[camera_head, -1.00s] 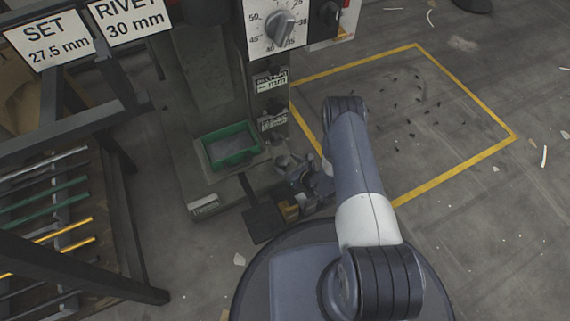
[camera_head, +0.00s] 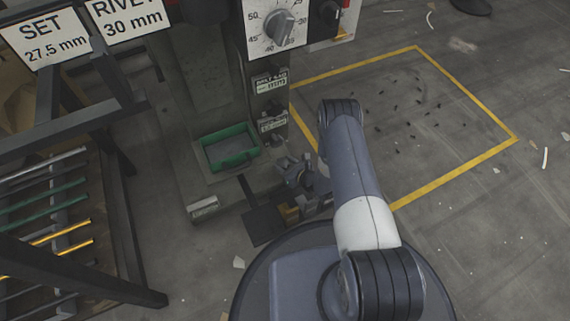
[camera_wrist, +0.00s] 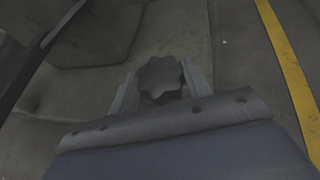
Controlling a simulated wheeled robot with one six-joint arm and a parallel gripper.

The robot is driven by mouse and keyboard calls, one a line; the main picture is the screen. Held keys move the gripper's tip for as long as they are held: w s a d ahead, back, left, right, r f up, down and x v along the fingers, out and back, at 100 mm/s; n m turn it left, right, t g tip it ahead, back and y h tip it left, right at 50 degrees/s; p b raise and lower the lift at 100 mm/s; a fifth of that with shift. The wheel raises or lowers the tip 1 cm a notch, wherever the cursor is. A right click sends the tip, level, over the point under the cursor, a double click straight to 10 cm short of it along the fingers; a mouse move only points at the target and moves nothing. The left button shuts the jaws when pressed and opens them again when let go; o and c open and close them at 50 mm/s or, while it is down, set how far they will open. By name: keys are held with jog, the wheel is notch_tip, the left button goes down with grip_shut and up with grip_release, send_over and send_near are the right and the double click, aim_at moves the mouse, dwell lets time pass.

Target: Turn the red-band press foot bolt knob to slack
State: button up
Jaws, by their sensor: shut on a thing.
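The press foot bolt knob (camera_wrist: 160,76) is a dark, lobed knob, seen in the wrist view at the top middle of my gripper. My gripper (camera_wrist: 161,88) has one finger on each side of the knob and is shut on it. In the head view my gripper (camera_head: 296,172) is low beside the press foot, and the arm hides part of it; I cannot make out the knob there. The grey press (camera_head: 180,130) stands upright behind it. A red band is only partly visible at the top edge, so its colour marking is hard to confirm.
A green tray (camera_head: 232,147) sits on the press base. A dark pedal plate (camera_head: 264,224) lies in front. A dial panel (camera_head: 276,27) is above. A rack with rods (camera_head: 50,215) stands left. Floor inside the yellow lines (camera_head: 460,178) holds small scattered bits.

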dwell(0.3)
jog(key=n+g+y, duration=0.2)
jog(key=n+g, duration=0.1)
jog(key=n+g+y, duration=0.1)
jog(key=n+y, duration=0.1)
jog(key=shift+w+d+g, duration=0.25)
jog(key=shift+w+g, duration=0.15)
jog(key=n+g+y, duration=0.1)
jog(key=n+g, duration=0.3)
jog(key=shift+w, duration=0.15)
jog(key=shift+w+n+g, duration=0.15)
jog(key=shift+n+g, duration=1.35)
jog(key=shift+g, duration=0.3)
jog(key=shift+n+g, duration=0.3)
jog(key=shift+g, duration=0.1)
jog(key=o, duration=1)
